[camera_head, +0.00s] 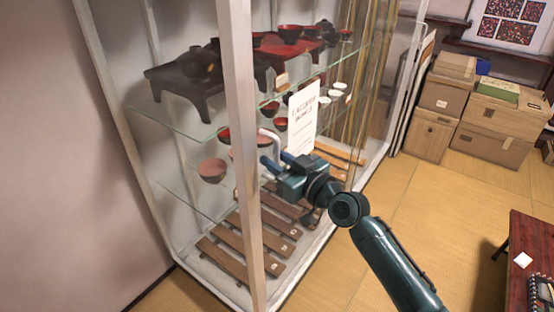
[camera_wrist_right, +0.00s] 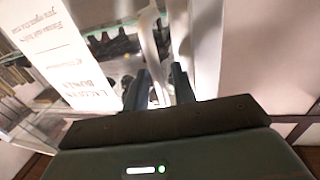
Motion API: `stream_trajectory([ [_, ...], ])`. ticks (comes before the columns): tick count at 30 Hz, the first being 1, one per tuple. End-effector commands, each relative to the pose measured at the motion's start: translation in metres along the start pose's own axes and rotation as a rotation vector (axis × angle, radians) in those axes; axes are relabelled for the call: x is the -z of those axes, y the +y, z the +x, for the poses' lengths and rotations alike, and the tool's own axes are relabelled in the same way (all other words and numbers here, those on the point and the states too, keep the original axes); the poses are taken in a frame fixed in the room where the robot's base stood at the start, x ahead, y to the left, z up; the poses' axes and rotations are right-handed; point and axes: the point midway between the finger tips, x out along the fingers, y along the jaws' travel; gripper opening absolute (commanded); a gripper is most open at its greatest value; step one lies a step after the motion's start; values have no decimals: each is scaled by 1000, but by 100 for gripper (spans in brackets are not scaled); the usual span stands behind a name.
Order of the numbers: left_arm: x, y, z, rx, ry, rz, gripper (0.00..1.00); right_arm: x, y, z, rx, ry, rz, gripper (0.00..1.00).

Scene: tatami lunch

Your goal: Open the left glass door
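The left glass door (camera_head: 330,112) is a clear pane on the front of a white-framed display cabinet, right of its near corner post (camera_head: 240,150). The door looks closed, though the clear glass makes this hard to judge. Its pale curved handle (camera_head: 275,143) is close to that post and also shows in the right wrist view (camera_wrist_right: 153,50). My right gripper (camera_head: 276,160) is at the handle's lower part. In the wrist view its two dark fingers (camera_wrist_right: 159,88) stand apart, one on each side of the handle, with gaps visible. My left gripper is not in view.
A white sign (camera_head: 303,117) is on the front beside the handle. Glass shelves inside hold dark and red bowls (camera_head: 212,170) and a black stand (camera_head: 185,82). Cardboard boxes (camera_head: 492,125) stand at the back right. A red table (camera_head: 530,245) is at the right; tatami floor lies between.

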Motion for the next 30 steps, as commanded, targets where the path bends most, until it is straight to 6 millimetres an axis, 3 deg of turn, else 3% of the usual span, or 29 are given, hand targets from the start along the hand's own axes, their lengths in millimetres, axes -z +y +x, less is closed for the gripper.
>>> stream_trajectory([
  [2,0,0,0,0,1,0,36,0,0,0,0,0,0,25],
  [11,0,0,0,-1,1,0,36,0,0,0,0,0,0,1],
  [30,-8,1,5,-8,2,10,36,-3,7,0,-2,0,-1,0],
])
